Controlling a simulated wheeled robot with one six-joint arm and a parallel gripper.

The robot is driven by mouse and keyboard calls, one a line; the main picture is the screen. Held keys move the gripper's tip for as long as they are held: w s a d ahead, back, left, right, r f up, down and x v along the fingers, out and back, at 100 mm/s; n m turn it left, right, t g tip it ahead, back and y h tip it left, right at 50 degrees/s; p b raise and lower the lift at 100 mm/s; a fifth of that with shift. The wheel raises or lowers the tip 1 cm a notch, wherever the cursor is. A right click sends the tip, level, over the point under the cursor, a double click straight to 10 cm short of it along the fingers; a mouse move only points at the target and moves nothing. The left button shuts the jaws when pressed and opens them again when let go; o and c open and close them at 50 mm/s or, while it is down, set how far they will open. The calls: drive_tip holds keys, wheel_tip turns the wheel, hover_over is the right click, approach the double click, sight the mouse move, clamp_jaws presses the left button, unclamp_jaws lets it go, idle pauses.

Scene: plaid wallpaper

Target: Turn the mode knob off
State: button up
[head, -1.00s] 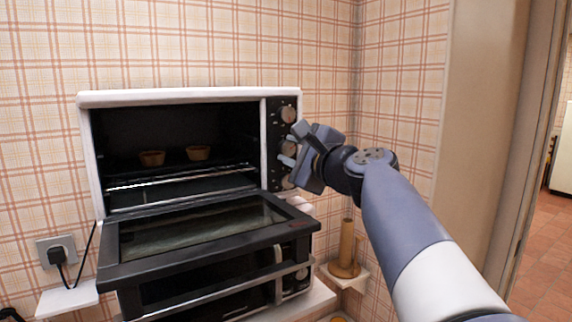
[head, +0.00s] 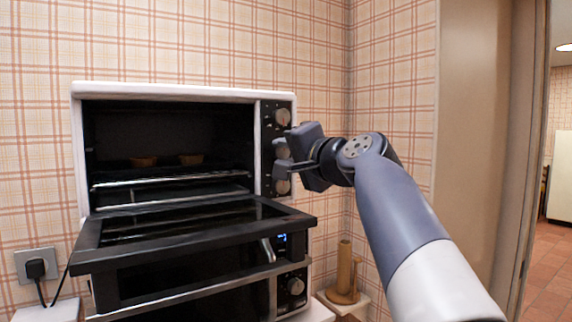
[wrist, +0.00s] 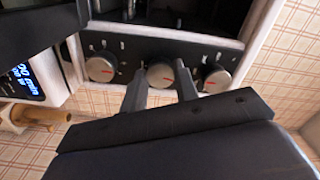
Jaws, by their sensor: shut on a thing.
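A white toaster oven (head: 180,89) has a dark panel with three round silver knobs in a column on its right side. The top knob (head: 283,117) is clear of my gripper. The middle knob (head: 282,150) is partly hidden by my fingers, and the bottom knob (head: 283,187) sits just below them. My gripper (head: 279,157) is at the panel, shut on the middle knob. In the wrist view, my two fingers (wrist: 148,92) are on either side of the middle knob (wrist: 160,74), which has a slanted red mark. Knob labels are too small to read.
Below is a second black appliance (head: 296,286) with a lit display. A wooden holder (head: 344,270) stands to its right. A plug (head: 36,268) is in the wall at left.

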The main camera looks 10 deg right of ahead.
drive_tip(key=shift+f+n+b, duration=0.15)
drive_tip(key=shift+n+b, duration=0.3)
drive_tip(key=shift+n, duration=0.45)
drive_tip(key=o, duration=1)
drive_tip(key=shift+c, duration=0.2)
drive_tip(key=b+v, duration=0.2)
drive_tip(key=v, duration=0.8)
drive_tip(key=shift+s, duration=0.4)
drive_tip(key=shift+w, duration=0.1)
